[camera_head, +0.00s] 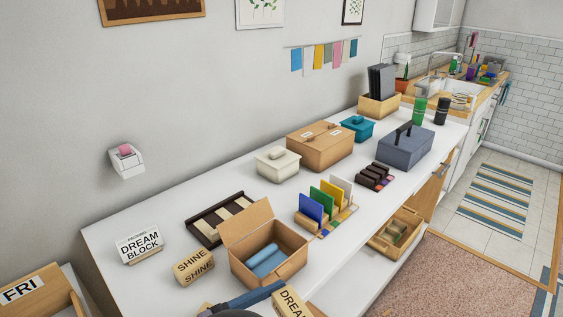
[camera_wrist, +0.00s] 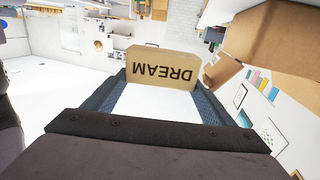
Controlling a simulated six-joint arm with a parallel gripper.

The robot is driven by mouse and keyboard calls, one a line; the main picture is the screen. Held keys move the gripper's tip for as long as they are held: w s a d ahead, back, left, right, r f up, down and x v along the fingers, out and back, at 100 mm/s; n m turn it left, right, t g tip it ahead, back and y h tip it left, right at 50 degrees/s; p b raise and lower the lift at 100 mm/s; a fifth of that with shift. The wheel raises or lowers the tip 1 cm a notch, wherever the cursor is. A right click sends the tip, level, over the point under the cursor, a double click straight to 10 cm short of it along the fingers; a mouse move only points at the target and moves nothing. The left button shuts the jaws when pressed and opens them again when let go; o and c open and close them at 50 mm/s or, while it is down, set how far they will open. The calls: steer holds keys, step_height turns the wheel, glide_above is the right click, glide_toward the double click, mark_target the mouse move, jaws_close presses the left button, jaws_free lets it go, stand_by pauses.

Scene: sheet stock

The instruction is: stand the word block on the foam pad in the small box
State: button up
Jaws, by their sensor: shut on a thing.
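The word block, a tan block marked DREAM (camera_head: 290,303), is at the bottom edge of the head view, partly cut off. In the wrist view the DREAM block (camera_wrist: 160,70) sits between the fingers, its letters upside down in the picture. My gripper (camera_head: 278,290) is shut on it, in front of the small box; the gripper also shows in the wrist view (camera_wrist: 163,88). The small box (camera_head: 283,272) is open brown cardboard with its lid flap raised. The blue foam pad (camera_head: 264,260) lies inside, showing as two rounded ridges with nothing on it.
A tan SHINE block (camera_head: 193,267) stands left of the small box. A white DREAM BLOCK sign (camera_head: 140,245) is farther left. A dark tray (camera_head: 205,236) is behind the box. Coloured upright sheets (camera_head: 325,205) stand to its right. The white table (camera_head: 120,280) is clear at front left.

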steer(key=w+d+f+t+b, duration=0.1)
steer(key=w+d+f+b, duration=0.2)
steer(key=d+f, duration=0.7)
steer(key=w+d+f+n+y+b, duration=0.1)
steer(key=w+d+f+b, duration=0.2)
steer(key=w+d+f, duration=0.3)
steer(key=d+f, duration=0.5)
steer(key=shift+d+t, duration=0.2)
steer(key=shift+t, duration=0.2)
